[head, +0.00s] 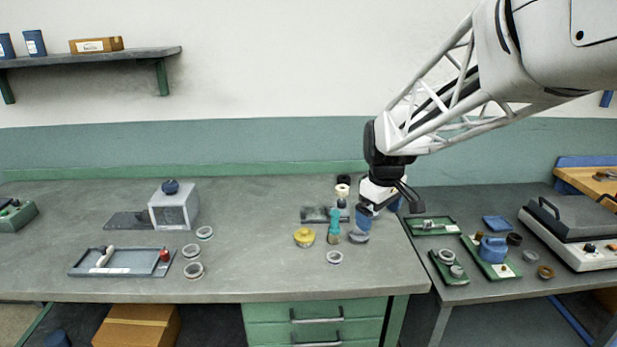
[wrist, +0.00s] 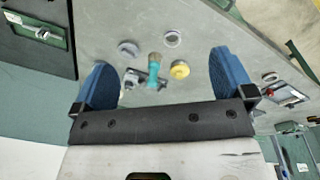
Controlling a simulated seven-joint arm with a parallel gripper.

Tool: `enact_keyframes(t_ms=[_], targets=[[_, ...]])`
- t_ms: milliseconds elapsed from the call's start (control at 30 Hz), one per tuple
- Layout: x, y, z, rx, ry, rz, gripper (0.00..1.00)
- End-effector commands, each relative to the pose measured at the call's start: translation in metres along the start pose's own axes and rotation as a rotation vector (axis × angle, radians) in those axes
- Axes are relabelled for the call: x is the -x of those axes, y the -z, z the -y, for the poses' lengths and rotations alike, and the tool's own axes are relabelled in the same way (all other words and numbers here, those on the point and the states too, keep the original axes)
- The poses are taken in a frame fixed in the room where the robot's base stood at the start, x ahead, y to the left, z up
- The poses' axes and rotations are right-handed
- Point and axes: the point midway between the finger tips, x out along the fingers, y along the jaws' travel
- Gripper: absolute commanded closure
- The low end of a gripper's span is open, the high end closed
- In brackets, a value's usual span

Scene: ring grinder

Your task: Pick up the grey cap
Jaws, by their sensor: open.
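The grey cap (head: 358,237) appears to be the low round grey piece on the bench, right of the teal-handled brush (head: 334,225). It also shows in the wrist view (wrist: 129,48), just right of the left finger. My gripper (head: 379,211) is open and empty, with blue fingers spread apart, above the bench's right end. In the head view one finger overlaps the area just behind the cap. In the wrist view my gripper (wrist: 160,62) has the cap, brush and yellow-topped piece (wrist: 180,69) showing between its fingers, farther off on the bench.
A pale ring (head: 335,257) lies in front of the brush. A dark plate with a small upright stand (head: 342,203) is behind it. Several rings and a grey tray (head: 122,262) lie at left. The bench's middle is clear.

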Motion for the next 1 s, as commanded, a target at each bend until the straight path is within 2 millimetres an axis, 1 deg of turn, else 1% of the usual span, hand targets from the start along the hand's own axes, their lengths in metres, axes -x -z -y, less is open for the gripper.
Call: enact_keyframes(t_ms=[33, 100, 333, 567, 600, 800, 900, 1000], targets=[[-0.007, 0.010, -0.008, 0.024, 0.005, 0.006, 0.00], [-0.015, 0.022, -0.019, 0.063, 0.010, 0.011, 0.00], [-0.048, 0.061, -0.053, 0.192, 0.028, 0.027, 0.00], [-0.087, 0.097, -0.086, 0.320, 0.049, 0.042, 0.00], [-0.096, 0.103, -0.091, 0.343, 0.054, 0.045, 0.00], [-0.133, 0.131, -0.116, 0.447, 0.072, 0.054, 0.00], [-0.148, 0.140, -0.124, 0.488, 0.080, 0.057, 0.00], [-0.158, 0.147, -0.131, 0.517, 0.084, 0.058, 0.00]])
